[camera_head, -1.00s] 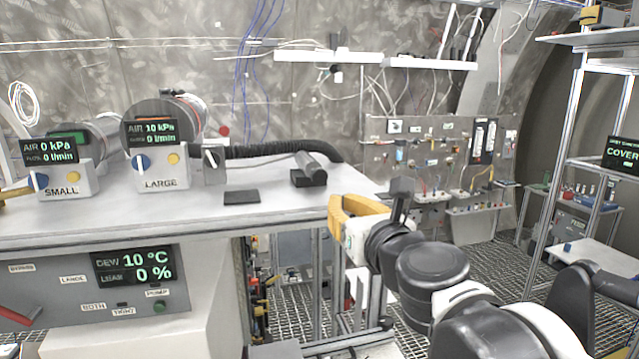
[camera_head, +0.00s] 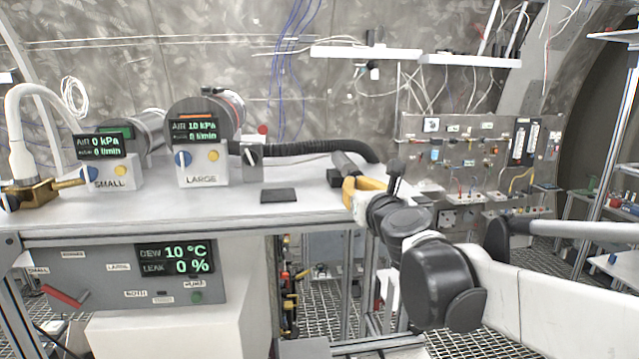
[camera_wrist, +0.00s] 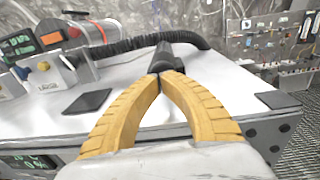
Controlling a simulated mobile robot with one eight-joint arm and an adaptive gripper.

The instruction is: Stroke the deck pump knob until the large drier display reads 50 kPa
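The large drier display (camera_head: 194,130) reads 10 kPa and 0 l/min in the head view, above the LARGE drier box (camera_head: 202,175). The deck pump is a black cylinder (camera_head: 347,166) lying on the deck's right part; it also shows in the wrist view (camera_wrist: 166,56). My gripper (camera_head: 349,188) is at the pump's near end, over the deck's right edge. In the wrist view its yellow fingers (camera_wrist: 161,75) converge, with tips almost together, right at the pump's near end. The knob is hidden by the tips; I cannot tell whether it is between them.
The small drier display (camera_head: 98,147) reads 0 kPa. A black corrugated hose (camera_head: 310,150) curves behind the pump. A flat dark pad (camera_head: 279,196) lies on the deck (camera_head: 240,205). The lower panel display (camera_head: 176,258) reads dew 10 °C, leak 0 %. A brass fitting (camera_head: 35,192) sits at the left.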

